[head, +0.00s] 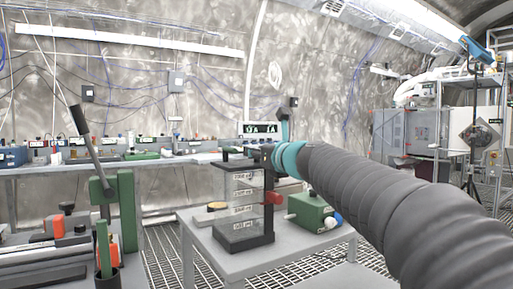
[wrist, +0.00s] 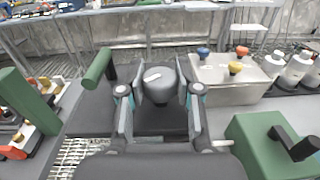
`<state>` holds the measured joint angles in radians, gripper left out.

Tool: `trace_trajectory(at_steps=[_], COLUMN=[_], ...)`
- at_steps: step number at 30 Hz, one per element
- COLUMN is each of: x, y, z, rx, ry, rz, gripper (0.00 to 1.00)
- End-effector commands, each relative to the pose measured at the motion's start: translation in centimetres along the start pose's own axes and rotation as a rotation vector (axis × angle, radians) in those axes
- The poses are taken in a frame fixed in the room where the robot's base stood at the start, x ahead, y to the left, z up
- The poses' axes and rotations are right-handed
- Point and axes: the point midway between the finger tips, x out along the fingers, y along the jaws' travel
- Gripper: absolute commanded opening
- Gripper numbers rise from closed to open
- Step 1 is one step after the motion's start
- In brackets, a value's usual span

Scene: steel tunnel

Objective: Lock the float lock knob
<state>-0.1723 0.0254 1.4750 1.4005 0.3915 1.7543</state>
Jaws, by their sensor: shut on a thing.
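A dark grey round knob (wrist: 158,78) with a short white mark on its top stands in the middle of the wrist view, on a black plate (wrist: 155,116). I take it to be the float lock knob, but no label shows. My gripper (wrist: 160,92) has a finger on each side of it and is shut on it. In the head view my gripper (head: 267,152) is at the top right of a clear, black-framed unit (head: 243,205) with several labelled levels. The knob itself is hidden there.
The unit stands on a small grey table (head: 282,246). A green box (head: 308,211) stands right of it, and a red knob (head: 273,197) sticks out at its side. In the wrist view a green cylinder (wrist: 99,68) is close left of the fingers.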

Motion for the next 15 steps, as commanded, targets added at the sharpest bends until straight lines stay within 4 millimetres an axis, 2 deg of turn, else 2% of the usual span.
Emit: trace_trajectory(at_steps=[1,15], x=[-0.01,0.07], y=[0.42,0.26], z=[0.26,0.04], rx=[0.0,0.002], ry=[0.003,0.004], rz=[-0.03,-0.267], gripper=[0.0,0.0])
